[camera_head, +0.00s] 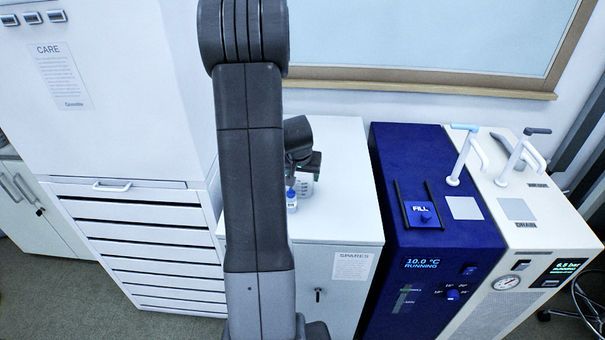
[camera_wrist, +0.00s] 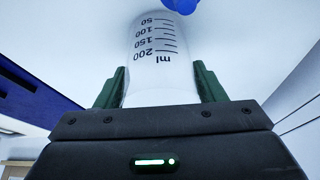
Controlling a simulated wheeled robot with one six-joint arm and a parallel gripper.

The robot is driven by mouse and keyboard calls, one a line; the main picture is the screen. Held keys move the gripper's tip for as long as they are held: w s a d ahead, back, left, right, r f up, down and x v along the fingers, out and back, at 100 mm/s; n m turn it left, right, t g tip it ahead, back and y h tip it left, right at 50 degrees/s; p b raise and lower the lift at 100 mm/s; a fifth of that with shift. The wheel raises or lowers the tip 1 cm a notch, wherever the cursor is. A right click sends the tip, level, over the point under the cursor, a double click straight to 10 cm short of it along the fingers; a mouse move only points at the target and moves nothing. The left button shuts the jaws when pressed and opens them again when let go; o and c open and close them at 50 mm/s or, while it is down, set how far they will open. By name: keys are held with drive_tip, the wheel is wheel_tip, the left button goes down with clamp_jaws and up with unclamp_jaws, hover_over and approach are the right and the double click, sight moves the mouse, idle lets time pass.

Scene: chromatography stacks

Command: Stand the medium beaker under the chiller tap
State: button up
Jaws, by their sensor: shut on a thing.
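The medium beaker is clear, with black marks up to 200 ml. In the wrist view the beaker (camera_wrist: 160,75) stands between the two green fingers of my gripper (camera_wrist: 160,90), which is shut on it. In the head view the beaker (camera_head: 305,186) shows only partly, at the white cabinet's top; whether it touches that top is unclear. My gripper (camera_head: 306,167) is largely hidden by my arm. The blue chiller (camera_head: 408,160) reads 10.0 °C, RUNNING. Its white tap (camera_head: 461,160) has a pale blue handle and stands above a light square plate (camera_head: 464,208).
A small blue-capped bottle (camera_head: 291,199) is close to the beaker on the white SPARES cabinet (camera_head: 345,215). Right of the chiller, a white unit (camera_head: 545,205) carries a grey-handled tap (camera_head: 522,152). A black-railed FILL panel (camera_head: 421,214) is on the chiller top.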

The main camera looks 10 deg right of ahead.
drive_tip(key=shift+f, duration=0.1)
drive_tip(key=shift+f, duration=0.15)
drive_tip(key=o, duration=1)
drive_tip(key=shift+r, duration=0.2)
